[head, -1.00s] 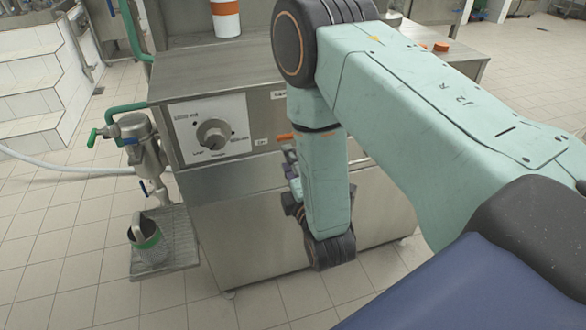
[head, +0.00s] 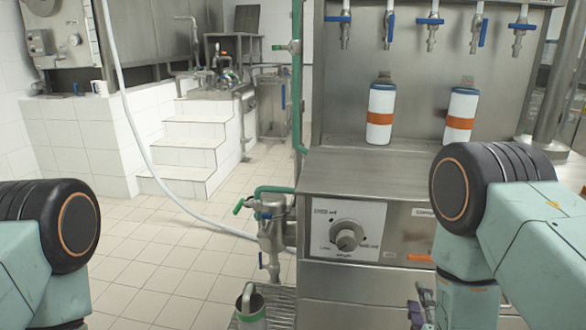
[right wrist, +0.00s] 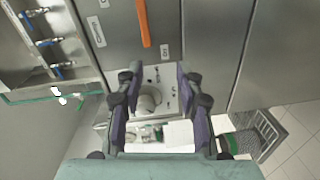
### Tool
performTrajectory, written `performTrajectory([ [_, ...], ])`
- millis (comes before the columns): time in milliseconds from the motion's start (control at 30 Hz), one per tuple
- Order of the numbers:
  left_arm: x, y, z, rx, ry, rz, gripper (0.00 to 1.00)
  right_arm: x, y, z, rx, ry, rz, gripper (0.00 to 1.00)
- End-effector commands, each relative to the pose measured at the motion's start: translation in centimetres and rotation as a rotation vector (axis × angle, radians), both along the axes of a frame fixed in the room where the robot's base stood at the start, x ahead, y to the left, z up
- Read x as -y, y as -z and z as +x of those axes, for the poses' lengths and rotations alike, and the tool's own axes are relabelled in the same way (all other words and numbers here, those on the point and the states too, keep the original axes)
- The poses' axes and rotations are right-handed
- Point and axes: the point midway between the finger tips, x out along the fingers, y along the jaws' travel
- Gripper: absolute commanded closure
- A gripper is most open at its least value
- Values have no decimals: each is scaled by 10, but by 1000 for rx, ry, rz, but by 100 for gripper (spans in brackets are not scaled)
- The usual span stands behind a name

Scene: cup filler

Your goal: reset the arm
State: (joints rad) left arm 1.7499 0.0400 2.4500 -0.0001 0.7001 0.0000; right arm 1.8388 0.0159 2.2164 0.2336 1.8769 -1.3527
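My right arm comes in from the right in the head view, its elbow in front of the steel filling machine (head: 365,175). My right gripper (head: 425,303) shows only partly there, low in front of the machine's face. In the right wrist view the right gripper (right wrist: 157,75) has its two purple-padded fingers spread apart. No object is held between them; the dial panel (right wrist: 150,98) shows in the gap, beyond the fingers. My left arm shows only as a joint and link at the left edge of the head view. The left gripper is out of view.
A metal cup with a green band (head: 250,308) stands on a grate below the valve (head: 270,215). Two white bottles with orange bands (head: 381,112) (head: 460,115) stand on the machine under blue-handled taps. An orange handle (head: 420,258) sits right of the dial. Open tiled floor lies left.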

Motion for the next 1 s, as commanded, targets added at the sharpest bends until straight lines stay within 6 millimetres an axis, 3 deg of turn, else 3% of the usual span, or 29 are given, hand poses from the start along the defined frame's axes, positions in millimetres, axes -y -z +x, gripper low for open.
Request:
performTrajectory([
  [167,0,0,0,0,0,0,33,-6,59,-21,-198,57,407,63],
  [267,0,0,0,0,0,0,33,-13,95,-47,-340,142,636,63],
  [367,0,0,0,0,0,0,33,-21,130,-84,-490,272,848,63],
  [500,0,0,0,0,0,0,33,-34,169,-157,-710,535,1090,63],
  [600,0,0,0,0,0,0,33,-42,183,-212,-845,740,1194,63],
  [733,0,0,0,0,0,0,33,-49,188,-267,-972,927,1229,63],
  [833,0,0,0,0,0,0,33,-51,187,-291,-1035,970,1214,63],
  [1000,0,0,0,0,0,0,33,-51,189,-300,-1050,982,1207,63],
])
